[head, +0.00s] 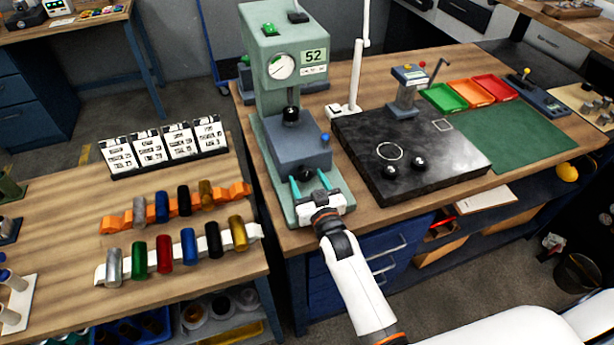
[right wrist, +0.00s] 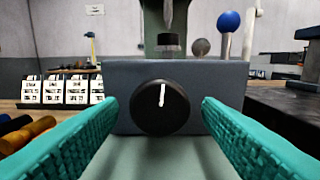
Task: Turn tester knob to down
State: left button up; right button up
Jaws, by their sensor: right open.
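The tester (head: 290,110) is a green machine with a round dial and a "52" label, standing on the wooden bench. Its black knob (right wrist: 160,107) is on the front of a dark grey block (right wrist: 115,75). The knob's white mark points straight up. In the head view the knob (head: 303,174) shows small between my fingers. My right gripper (right wrist: 160,135) has teal fingers, open, one on each side of the knob and apart from it. It also shows in the head view (head: 309,186), in front of the tester. My left gripper is not in view.
A blue-ball lever (right wrist: 229,22) stands on the right of the block. A black stone plate (head: 440,160) with small balls lies to the right. A left table holds racks of coloured cylinders (head: 185,255) and cards (head: 162,145).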

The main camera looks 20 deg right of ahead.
jog(key=shift+w, duration=0.5)
jog(key=c, duration=0.9)
jog(key=shift+n, duration=0.8)
jog(key=o, duration=0.9)
jog(key=shift+s, duration=0.1)
jog(key=shift+s+f, duration=0.1)
jog(key=shift+s, duration=0.15)
jog(key=s+b, duration=0.2)
jog(key=s, duration=0.9)
jog(key=shift+s+d, duration=0.2)
